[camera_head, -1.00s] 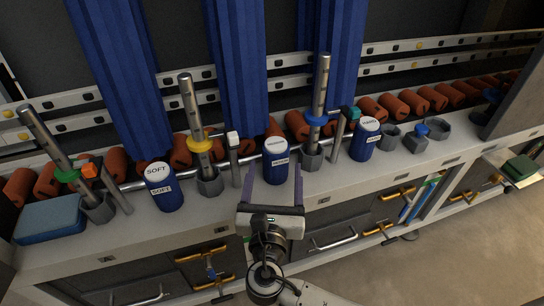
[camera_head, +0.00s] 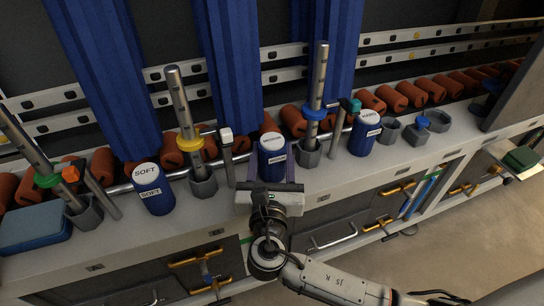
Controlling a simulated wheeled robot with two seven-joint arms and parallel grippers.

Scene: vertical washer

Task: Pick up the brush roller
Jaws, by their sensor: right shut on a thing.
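Three blue brush rollers stand upright on the grey ledge: a left one marked SOFT (camera_head: 151,190), a middle one (camera_head: 271,145) whose label is too small to read surely, and a right one (camera_head: 366,131) that seems marked HARD. My right gripper (camera_head: 272,165) has come in from the front and is shut on the middle roller. Its wide white palm is close against the roller's front and hides its lower part. I cannot tell whether the roller is off the ledge. My left gripper is out of view.
Metal posts with a green ring (camera_head: 47,180), a yellow ring (camera_head: 189,143) and a blue ring (camera_head: 315,114) stand close beside the rollers in grey holders. A blue box (camera_head: 35,228) sits at the left. Grey cups stand at the right. Orange rollers (camera_head: 390,98) line the back.

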